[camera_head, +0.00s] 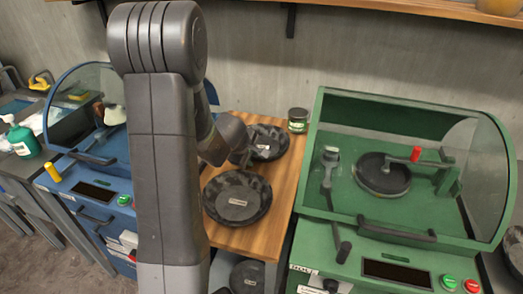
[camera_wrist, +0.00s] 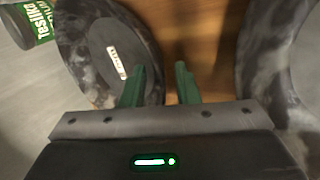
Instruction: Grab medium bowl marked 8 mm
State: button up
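Two dark mottled bowls with small white labels stand on the wooden table: a smaller back bowl (camera_head: 268,142) and a larger front bowl (camera_head: 237,197). The label text is too small to read, so I cannot tell which is marked 8 mm. My gripper (camera_head: 240,157) is at the back bowl's near left rim, partly hidden by my arm. In the wrist view my gripper's green fingers (camera_wrist: 159,78) are apart with nothing clamped between them. The left finger overlaps the rim of the labelled back bowl (camera_wrist: 88,50); the right finger is over bare wood. Whether they touch the rim is unclear.
A small jar (camera_head: 298,120) stands behind the back bowl; it also shows in the wrist view (camera_wrist: 32,22). Another dark bowl (camera_head: 247,277) sits below the wooden tabletop (camera_head: 285,205). A green machine (camera_head: 400,215) stands right, a blue machine (camera_head: 95,190) left.

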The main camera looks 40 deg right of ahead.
jog(key=shift+w+d+f, duration=0.1)
jog(key=shift+d+f, duration=0.1)
jog(key=shift+f, duration=0.15)
jog(key=shift+c, duration=0.2)
grip_shut()
